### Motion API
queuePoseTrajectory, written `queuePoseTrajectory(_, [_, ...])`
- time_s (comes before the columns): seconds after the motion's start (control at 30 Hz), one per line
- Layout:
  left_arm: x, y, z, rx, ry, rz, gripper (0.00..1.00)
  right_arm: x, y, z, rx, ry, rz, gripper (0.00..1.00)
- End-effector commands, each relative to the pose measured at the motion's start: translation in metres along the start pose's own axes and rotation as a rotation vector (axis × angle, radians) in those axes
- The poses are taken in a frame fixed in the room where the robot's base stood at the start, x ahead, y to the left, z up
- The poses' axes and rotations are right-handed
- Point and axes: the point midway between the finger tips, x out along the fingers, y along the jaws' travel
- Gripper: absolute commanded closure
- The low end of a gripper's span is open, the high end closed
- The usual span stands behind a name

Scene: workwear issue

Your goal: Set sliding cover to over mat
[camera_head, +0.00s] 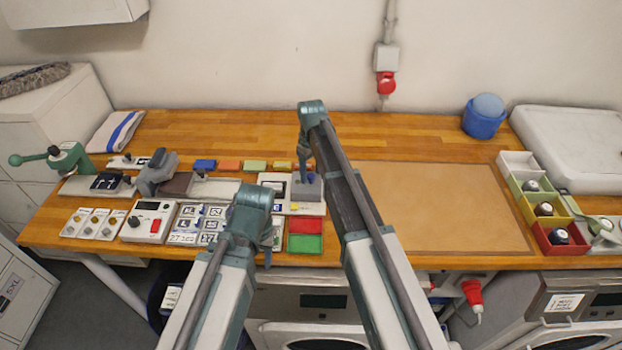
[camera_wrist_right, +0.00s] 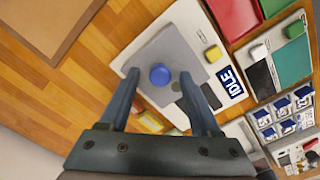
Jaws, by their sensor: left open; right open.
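My right gripper (camera_head: 305,172) is open above the knob, one finger on each side; contact cannot be told. A large tan mat (camera_head: 450,205) lies flat to the right; its corner shows in the right wrist view (camera_wrist_right: 45,25). My left gripper (camera_head: 267,255) is open and empty near the front edge.
Red (camera_head: 306,225) and green (camera_head: 306,243) tiles lie in front of the panel. An IDLE label (camera_wrist_right: 230,83) is beside the plate. A control box (camera_head: 148,220) and green press (camera_head: 68,160) stand left. Bins (camera_head: 545,205) stand right. The mat is clear.

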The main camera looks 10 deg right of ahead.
Motion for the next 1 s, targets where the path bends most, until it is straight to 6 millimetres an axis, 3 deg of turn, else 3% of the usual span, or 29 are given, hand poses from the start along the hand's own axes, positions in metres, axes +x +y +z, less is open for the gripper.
queuePoseTrajectory(0.27, [0.0016, 0.0002, -0.0001, 0.000, 0.000, 0.000, 0.50, 0.0016, 0.0000, 0.0001, 0.000, 0.000, 0.000, 0.36])
queuePoseTrajectory(0.63, [0.0017, 0.0002, -0.0001, 0.000, 0.000, 0.000, 0.50, 0.0017, 0.0000, 0.0000, 0.000, 0.000, 0.000, 0.99])
queuePoseTrajectory(1.0, [0.0017, 0.0002, -0.0001, 0.000, 0.000, 0.000, 0.50, 0.0017, 0.0000, 0.0001, 0.000, 0.000, 0.000, 1.00])
